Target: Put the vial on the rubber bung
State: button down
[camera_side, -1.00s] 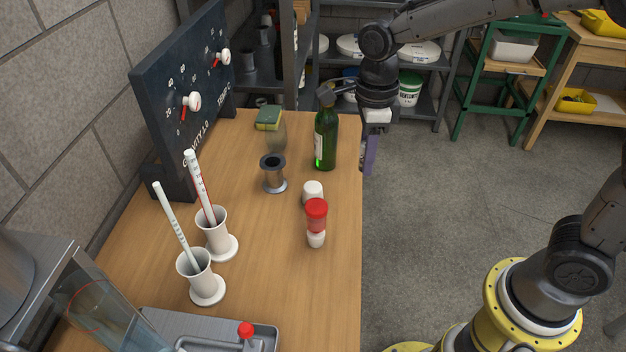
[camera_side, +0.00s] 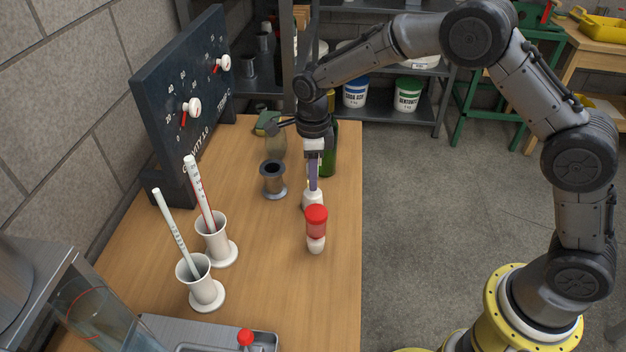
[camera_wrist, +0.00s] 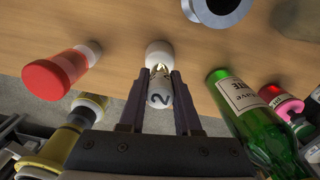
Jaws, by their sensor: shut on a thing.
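My gripper (camera_side: 313,186) points down over the work table. In the wrist view its two fingers (camera_wrist: 158,90) are shut on a small pale vial (camera_wrist: 160,96) marked "2", with a gold band at its far end. A white rounded piece, which looks like the rubber bung (camera_wrist: 159,50), is right beyond that end. In the side view the bung (camera_side: 312,205) is directly below the fingers, partly hidden by the red-topped item in front. Vial and bung look very close; I cannot tell whether they touch.
A red-topped item on a white base (camera_side: 316,222) stands close in front; it also shows in the wrist view (camera_wrist: 60,74). A green bottle (camera_wrist: 250,115) stands close behind the gripper. A metal spool-shaped cup (camera_side: 273,180) stands to the left. The table's front right is clear.

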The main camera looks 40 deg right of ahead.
jog(key=shift+f, duration=1)
jog(key=shift+f, duration=0.15)
jog(key=c, duration=0.6)
grip_release()
